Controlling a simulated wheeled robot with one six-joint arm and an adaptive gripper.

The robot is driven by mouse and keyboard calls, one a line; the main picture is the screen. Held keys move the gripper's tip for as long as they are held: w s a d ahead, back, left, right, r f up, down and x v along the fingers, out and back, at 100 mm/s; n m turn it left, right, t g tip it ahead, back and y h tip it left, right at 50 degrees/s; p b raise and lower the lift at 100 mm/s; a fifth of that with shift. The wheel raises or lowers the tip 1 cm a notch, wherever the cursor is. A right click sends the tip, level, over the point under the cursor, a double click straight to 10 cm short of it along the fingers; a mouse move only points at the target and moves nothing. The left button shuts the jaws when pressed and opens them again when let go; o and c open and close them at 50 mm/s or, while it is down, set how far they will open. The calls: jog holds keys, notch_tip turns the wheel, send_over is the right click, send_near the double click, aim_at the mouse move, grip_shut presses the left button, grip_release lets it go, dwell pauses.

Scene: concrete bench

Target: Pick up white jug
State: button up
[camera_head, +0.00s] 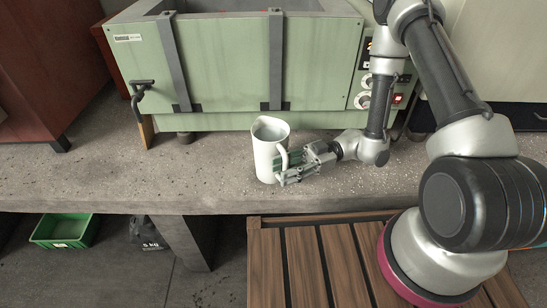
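The white jug (265,157) stands upright on the concrete bench, in front of the green machine. Its open mouth faces up and its handle (283,158) is on the right side. My gripper (281,170) reaches in from the right, level with the lower half of the jug, with its fingers at the handle side. The fingertips overlap the handle and jug wall in this view. I cannot tell whether they are closed on the handle or only beside it.
The green machine (230,65), with dark straps and a lever (141,92), stands close behind the jug. Bare bench (90,180) lies to the left. A slatted wooden platform (305,265) is below the front edge. A green crate (64,232) sits on the floor.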

grip_shut()
jog(key=shift+r, duration=0.1)
dwell(0.4)
